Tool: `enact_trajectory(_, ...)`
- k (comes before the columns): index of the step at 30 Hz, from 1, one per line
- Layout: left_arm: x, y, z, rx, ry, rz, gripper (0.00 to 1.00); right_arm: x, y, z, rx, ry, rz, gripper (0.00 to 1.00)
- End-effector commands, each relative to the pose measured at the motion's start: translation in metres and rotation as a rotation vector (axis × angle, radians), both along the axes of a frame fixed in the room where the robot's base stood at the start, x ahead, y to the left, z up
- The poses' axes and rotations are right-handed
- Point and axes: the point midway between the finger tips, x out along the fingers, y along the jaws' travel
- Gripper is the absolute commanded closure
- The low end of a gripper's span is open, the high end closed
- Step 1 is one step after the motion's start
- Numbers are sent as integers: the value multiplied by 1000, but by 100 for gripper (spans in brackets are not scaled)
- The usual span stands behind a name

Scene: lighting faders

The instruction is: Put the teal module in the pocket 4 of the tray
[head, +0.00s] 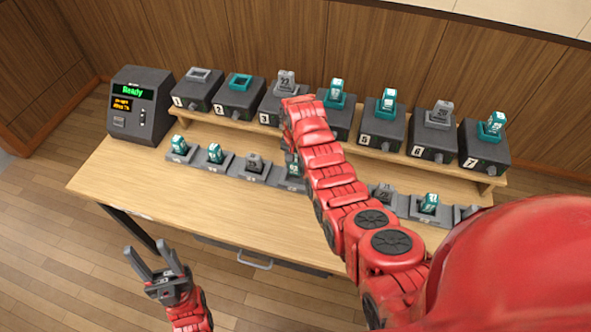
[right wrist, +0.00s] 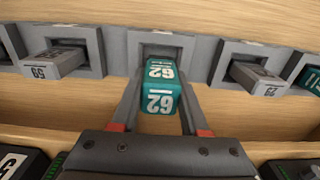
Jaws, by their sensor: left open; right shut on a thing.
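The teal module (right wrist: 160,90), marked 62, is between the two fingers of my right gripper (right wrist: 161,76), which is shut on it. In the right wrist view it is at a pocket of the grey tray (right wrist: 197,46); I cannot tell how deep it sits. The module also shows in the head view (head: 293,164), partly behind my right arm, at the fourth pocket from the left. My left gripper (head: 154,262) is open and empty in front of the table, at the lower left.
Grey modules stand in the pockets on both sides, one (right wrist: 55,62) left and one (right wrist: 258,76) right. Behind the tray, a shelf (head: 232,123) carries several numbered dark units. A display box (head: 140,104) reads Ready. The table's front left is clear.

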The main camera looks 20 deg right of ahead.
Motion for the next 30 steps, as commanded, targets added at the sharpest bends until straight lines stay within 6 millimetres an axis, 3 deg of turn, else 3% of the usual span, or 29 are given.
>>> enact_trajectory(6,0,0,13,0,0,0,50,-2,0,-16,0,9,0,100)
enact_trajectory(12,0,0,14,0,0,0,50,-1,0,-31,1,4,-1,100)
enact_trajectory(27,0,0,9,0,0,0,50,-1,0,-40,0,2,0,100)
enact_trajectory(28,0,0,10,0,0,0,50,-1,0,-38,0,2,0,52)
enact_trajectory(30,0,0,11,0,0,0,50,-1,0,-38,0,2,0,39)
